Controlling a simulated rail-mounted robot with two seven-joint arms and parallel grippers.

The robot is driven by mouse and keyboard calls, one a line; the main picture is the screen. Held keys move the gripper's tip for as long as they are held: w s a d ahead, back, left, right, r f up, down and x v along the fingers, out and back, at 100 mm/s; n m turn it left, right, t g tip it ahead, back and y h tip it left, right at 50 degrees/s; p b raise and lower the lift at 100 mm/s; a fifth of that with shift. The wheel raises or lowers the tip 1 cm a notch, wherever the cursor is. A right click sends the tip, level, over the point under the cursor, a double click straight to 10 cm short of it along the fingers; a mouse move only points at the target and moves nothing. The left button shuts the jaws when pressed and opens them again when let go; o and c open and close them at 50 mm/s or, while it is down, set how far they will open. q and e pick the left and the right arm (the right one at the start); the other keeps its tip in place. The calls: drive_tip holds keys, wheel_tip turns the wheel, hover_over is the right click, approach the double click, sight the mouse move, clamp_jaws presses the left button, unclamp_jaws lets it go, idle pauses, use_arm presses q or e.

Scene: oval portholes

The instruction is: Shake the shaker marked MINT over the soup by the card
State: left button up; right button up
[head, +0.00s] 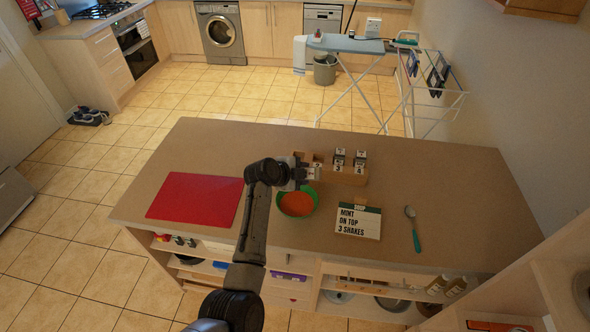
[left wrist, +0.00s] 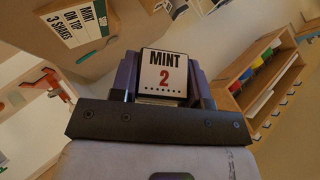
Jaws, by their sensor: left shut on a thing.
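The card (head: 357,222), reading MINT ON TOP 3 SHAKES, stands right of the bowl and also shows in the left wrist view (left wrist: 72,30). My right gripper is out of view.
A wooden rack (head: 345,177) with several other shakers (head: 360,158) stands behind the bowl, close to my gripper. A red board (head: 195,198) lies to the left. A spoon (head: 413,229) with a teal handle lies right of the card.

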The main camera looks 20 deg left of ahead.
use_arm(q)
drive_tip(key=shift+w+r+n+t+h, duration=0.35)
drive_tip(key=shift+w+n+t+h, duration=0.15)
drive_tip(key=shift+w+n, duration=0.1)
drive_tip(key=shift+s+f+n, duration=0.1)
drive_tip(key=shift+f+n, duration=0.15)
drive_tip(key=shift+n, duration=0.05)
drive_tip(key=shift+f+b, duration=0.3)
drive_tip(key=shift+b, duration=0.05)
drive_tip(key=shift+f+b, duration=0.4)
drive_tip(key=shift+f, duration=0.35)
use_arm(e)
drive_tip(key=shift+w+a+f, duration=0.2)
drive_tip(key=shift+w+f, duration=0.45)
